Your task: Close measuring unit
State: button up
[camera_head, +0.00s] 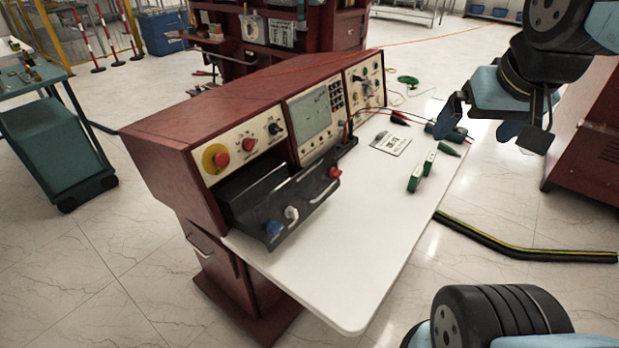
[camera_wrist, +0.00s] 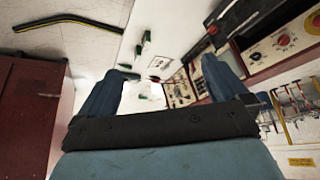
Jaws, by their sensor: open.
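The measuring unit is a dark red console (camera_head: 290,88) with several instrument panels on a white tabletop. At its left end, a black drawer-like part (camera_head: 285,205) with blue, white and red terminals sticks out below the panel with the red emergency button (camera_head: 220,158). This black part also shows at the upper right of the wrist view (camera_wrist: 235,20). My gripper (camera_head: 492,122) is open and empty above the far right end of the tabletop, well apart from the black part. In the wrist view its two blue fingers (camera_wrist: 163,75) stand wide apart.
Green blocks (camera_head: 421,175), a label plate (camera_head: 391,143) and cables lie on the right part of the tabletop (camera_head: 350,260); its front left part is clear. A teal cart (camera_head: 65,145) stands at the left. A black and yellow floor strip (camera_head: 520,250) runs at the right.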

aim_at(248, 203)
jog(key=k, duration=0.5)
jog(key=u, duration=0.65)
jog(key=i, duration=0.2)
jog(key=u, duration=0.5)
